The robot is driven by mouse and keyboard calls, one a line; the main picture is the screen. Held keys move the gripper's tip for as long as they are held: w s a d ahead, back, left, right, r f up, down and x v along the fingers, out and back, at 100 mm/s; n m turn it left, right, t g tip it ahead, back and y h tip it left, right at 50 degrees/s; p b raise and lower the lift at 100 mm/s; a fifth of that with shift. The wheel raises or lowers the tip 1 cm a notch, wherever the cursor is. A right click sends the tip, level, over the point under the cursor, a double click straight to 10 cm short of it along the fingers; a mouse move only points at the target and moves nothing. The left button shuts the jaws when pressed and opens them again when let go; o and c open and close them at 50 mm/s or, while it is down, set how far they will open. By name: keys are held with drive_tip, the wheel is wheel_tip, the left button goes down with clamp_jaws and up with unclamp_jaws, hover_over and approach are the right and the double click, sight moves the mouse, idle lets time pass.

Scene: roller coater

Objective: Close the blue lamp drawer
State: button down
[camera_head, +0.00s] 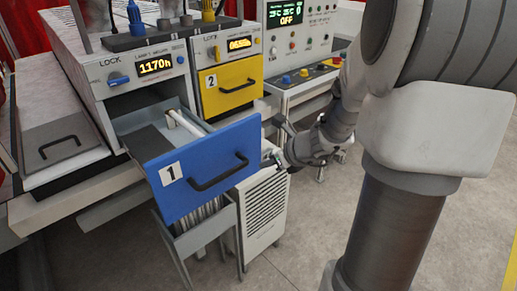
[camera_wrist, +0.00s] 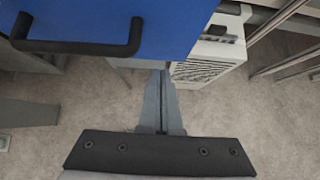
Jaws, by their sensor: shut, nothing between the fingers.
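The blue lamp drawer (camera_head: 201,165), marked 1, stands pulled out of its unit. A black bar handle (camera_head: 219,174) is on its front. In the wrist view the blue front (camera_wrist: 160,22) fills the top, with the handle (camera_wrist: 80,46) at upper left. My gripper (camera_head: 275,158) is just right of the drawer front in the head view. In the wrist view its fingers (camera_wrist: 162,76) are together, empty, and point toward the lower edge of the blue front, right of the handle. I cannot tell whether they touch it.
A yellow drawer (camera_head: 228,84), marked 2, is shut beside the blue one. A white vented cabinet (camera_head: 265,209) stands below and right of the blue drawer. A control panel (camera_head: 300,38) is at the back. The floor (camera_head: 300,255) in front is clear.

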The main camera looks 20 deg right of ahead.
drive_tip(key=shift+w+a+f+p, duration=0.2)
drive_tip(key=shift+w+a, duration=0.1)
drive_tip(key=shift+w, duration=0.55)
drive_tip(key=shift+w+a+f+p, duration=0.1)
drive_tip(key=shift+w+a+f, duration=0.15)
drive_tip(key=shift+w, duration=0.55)
drive_tip(key=shift+w+a+f+p, duration=0.15)
drive_tip(key=shift+w+a, duration=0.15)
drive_tip(key=shift+w, duration=0.55)
drive_tip(key=shift+w, duration=0.1)
